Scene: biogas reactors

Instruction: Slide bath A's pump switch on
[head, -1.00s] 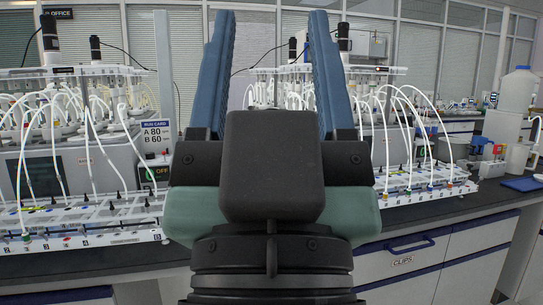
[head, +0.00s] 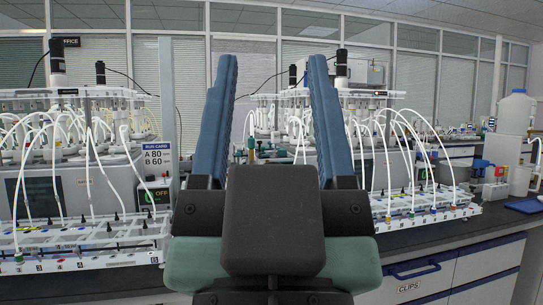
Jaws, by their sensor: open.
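Two bath units with white tops and looped tubes stand on the dark bench: the left bath (head: 65,190) and the right bath (head: 370,135). I cannot read a bath A label on either, and I cannot make out a pump slide switch. A small dark panel reading OFF (head: 155,195) sits at the right end of the left bath, below the run card (head: 157,161) marked A 80, B 60. My gripper (head: 272,62) is open and empty, fingers pointing up and away in the middle of the view. It is apart from both baths and hides part of the bench between them.
A tube rack (head: 85,256) lies in front of the left bath and another rack (head: 425,212) in front of the right one. A grey post (head: 167,95) stands by the run card. A white jug (head: 513,115) is at right. Drawers marked CLIPS (head: 410,287) are below.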

